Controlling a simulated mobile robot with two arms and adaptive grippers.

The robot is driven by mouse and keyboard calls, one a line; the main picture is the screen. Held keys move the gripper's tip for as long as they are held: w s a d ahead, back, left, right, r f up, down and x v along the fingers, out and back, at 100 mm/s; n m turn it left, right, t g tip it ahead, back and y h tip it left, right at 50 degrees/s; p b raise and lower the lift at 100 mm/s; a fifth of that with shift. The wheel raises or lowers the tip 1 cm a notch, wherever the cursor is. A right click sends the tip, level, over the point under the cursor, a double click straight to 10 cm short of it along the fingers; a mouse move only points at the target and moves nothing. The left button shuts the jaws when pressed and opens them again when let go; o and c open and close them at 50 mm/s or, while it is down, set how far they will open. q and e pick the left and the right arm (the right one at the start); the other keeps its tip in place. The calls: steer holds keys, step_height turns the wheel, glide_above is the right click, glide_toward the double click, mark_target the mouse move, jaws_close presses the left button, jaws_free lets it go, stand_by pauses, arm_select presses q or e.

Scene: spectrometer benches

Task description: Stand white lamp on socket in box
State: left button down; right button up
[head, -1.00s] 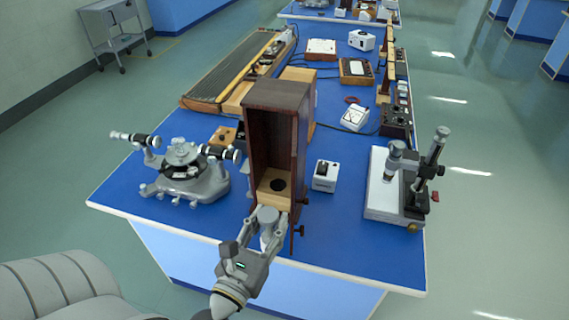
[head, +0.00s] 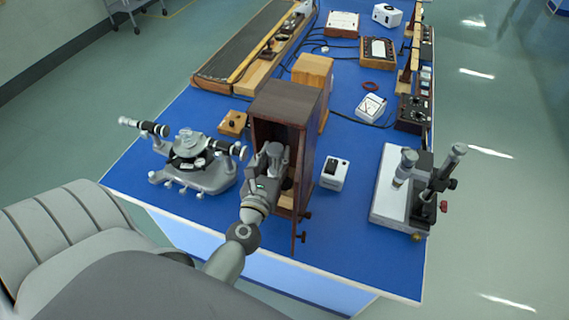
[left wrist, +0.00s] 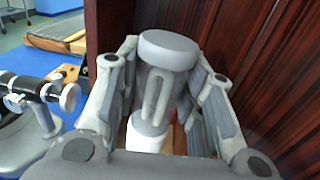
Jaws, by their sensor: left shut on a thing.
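A dark brown wooden box (head: 290,93) stands upright on the blue bench, its open front facing me. My left gripper (head: 272,155) reaches into that opening. In the left wrist view, the lamp (left wrist: 168,50), with a grey round cap, a grey slotted body and a white lower part, stands upright between the fingers of my left gripper (left wrist: 165,80), which is shut on it. A pale wooden block (head: 287,200) shows at the box floor, mostly behind my gripper. Its dark round socket is hidden now, so I cannot tell whether the lamp touches it. My right gripper is out of view.
A grey spectrometer (head: 195,165) stands left of the box. A small white device (head: 335,174) sits close on its right, and a microscope-like stand (head: 405,195) farther right. The box's reddish walls (left wrist: 265,60) are close to my gripper in the wrist view.

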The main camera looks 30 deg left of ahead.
arm_select(q)
steer(key=w+f+b, duration=0.2)
steer(key=f, duration=0.1)
steer(key=w+f+b, duration=0.1)
steer(key=f+b, duration=0.2)
steer(key=w+a+f+b, duration=0.1)
steer(key=w+f+b, duration=0.1)
steer(key=f, duration=0.1)
steer(key=shift+w+f+b, duration=0.2)
steer(key=shift+w+b, duration=0.1)
steer(key=shift+w, duration=0.05)
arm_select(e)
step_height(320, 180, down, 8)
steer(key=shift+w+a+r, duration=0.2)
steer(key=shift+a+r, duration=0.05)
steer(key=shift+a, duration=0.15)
arm_select(q)
steer(key=shift+r, duration=0.1)
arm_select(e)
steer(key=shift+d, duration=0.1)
arm_select(q)
steer(key=shift+f, duration=0.25)
steer(key=c, duration=1)
jaws_free()
steer(key=shift+o, duration=0.2)
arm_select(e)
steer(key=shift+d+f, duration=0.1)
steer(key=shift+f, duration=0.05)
